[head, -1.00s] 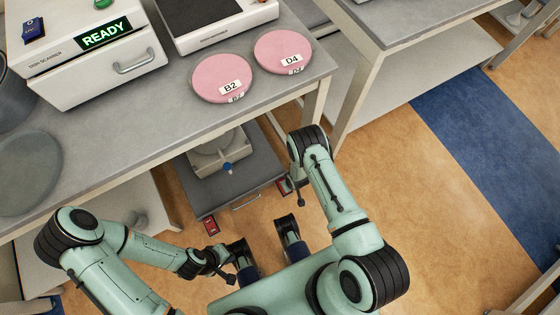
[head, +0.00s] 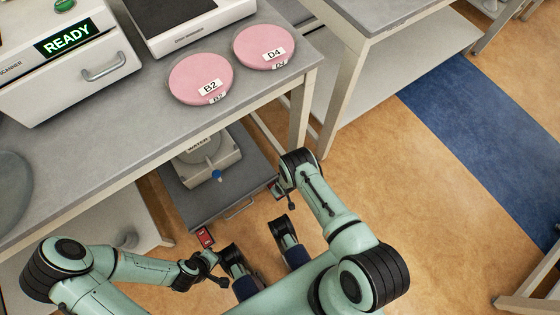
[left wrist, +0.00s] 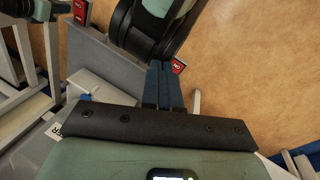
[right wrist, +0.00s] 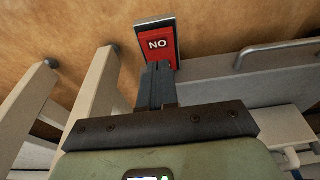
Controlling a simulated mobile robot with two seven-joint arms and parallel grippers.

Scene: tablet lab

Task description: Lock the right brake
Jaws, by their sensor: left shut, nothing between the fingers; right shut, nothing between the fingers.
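The right brake (right wrist: 165,44) is a red tab marked "NO" in a dark frame, on the edge of a grey wheeled cart (head: 238,207). The other red tab, the left brake (head: 205,237), sits at the cart's left front corner. My left gripper (left wrist: 161,66) is shut and empty, with its fingertips beside that tab (left wrist: 178,66).
The cart stands partly under a grey table and carries a white device labelled "WATER" (head: 208,165). Pink discs B2 (head: 195,72) and D4 (head: 255,43) lie on the table (head: 120,135). A table leg (head: 300,105) stands near the cart.

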